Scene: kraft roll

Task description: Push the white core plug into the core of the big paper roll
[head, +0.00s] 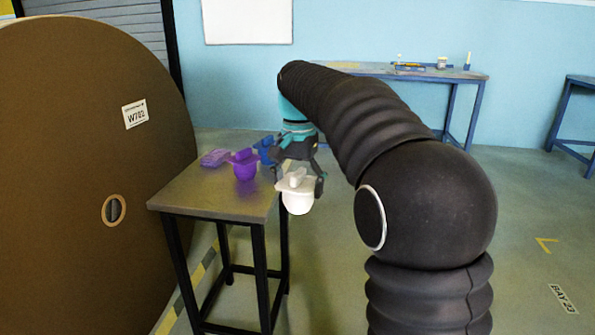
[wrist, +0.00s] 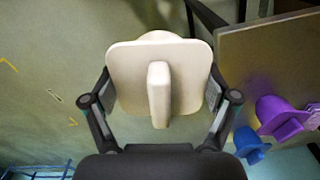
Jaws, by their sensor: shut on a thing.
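The white core plug (head: 298,196) is held by my gripper (head: 300,178), clear of the table's front right edge. In the wrist view the plug (wrist: 135,75) shows its square flange and raised grip bar, with the fingers of my gripper (wrist: 160,100) on either side of the flange. Its rounded nose is mostly hidden behind the flange there, but hangs downward in the head view. The big paper roll (head: 70,150) stands at the left with its flat end showing. Its core (head: 114,210) is a small dark hole with a pale ring, left of and apart from the plug.
A small table (head: 190,200) stands between the roll and my gripper. On it are a purple plug (head: 244,166), a blue plug (head: 265,150) and a purple block (head: 214,158). Blue workbenches (head: 450,75) stand at the back. The floor at right is open.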

